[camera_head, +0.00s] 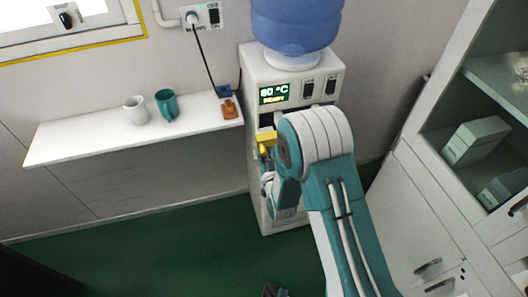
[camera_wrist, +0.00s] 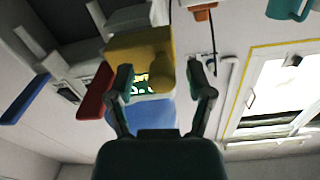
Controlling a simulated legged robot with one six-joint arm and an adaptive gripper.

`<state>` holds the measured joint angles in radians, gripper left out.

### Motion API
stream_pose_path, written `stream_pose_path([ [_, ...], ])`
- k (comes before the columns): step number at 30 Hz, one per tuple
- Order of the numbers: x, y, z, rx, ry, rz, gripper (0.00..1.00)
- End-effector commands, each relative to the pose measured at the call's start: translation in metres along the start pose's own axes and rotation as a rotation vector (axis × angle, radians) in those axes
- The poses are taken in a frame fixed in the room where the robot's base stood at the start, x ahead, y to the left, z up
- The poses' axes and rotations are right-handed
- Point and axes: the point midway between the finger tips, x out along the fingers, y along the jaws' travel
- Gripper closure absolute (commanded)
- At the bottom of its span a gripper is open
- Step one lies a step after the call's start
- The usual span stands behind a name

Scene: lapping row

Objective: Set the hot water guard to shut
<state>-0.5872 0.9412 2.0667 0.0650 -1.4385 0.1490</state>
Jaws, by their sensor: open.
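The white water dispenser (camera_head: 257,70) stands against the wall with a blue bottle (camera_head: 297,20) on top and a lit display reading 80 °C (camera_head: 274,93). A yellow piece, which looks like the hot water guard (camera_head: 266,138), shows at its front, partly hidden by my arm. In the wrist view the yellow guard (camera_wrist: 138,52) fills the space just beyond my gripper (camera_wrist: 165,72). The fingers are open, one on each side of its rounded knob. I cannot tell whether they touch it. A red lever (camera_wrist: 95,92) shows beside the guard, with a blue lever (camera_wrist: 25,100) farther left.
A white shelf (camera_head: 75,143) left of the dispenser holds a white mug (camera_head: 136,110), a teal mug (camera_head: 167,105) and a small orange item (camera_head: 229,109). A cabinet (camera_head: 420,200) stands at the right. Green floor (camera_head: 150,240) is clear below the shelf.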

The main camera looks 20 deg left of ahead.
Motion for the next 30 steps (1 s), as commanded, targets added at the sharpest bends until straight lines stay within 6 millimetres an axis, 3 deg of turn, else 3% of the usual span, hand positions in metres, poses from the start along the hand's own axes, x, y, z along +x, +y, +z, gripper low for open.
stream_pose_path([
  [9, 0.004, -0.001, 0.001, -0.001, -0.001, 0.000, 0.32],
  [12, 0.004, -0.001, 0.000, 0.000, -0.001, 0.000, 0.77],
  [14, 0.004, -0.001, 0.000, 0.000, -0.001, 0.000, 1.00],
  [22, 0.004, 0.004, -0.001, 0.000, 0.001, 0.001, 1.00],
  [30, 0.005, 0.037, -0.007, 0.001, 0.003, 0.004, 1.00],
])
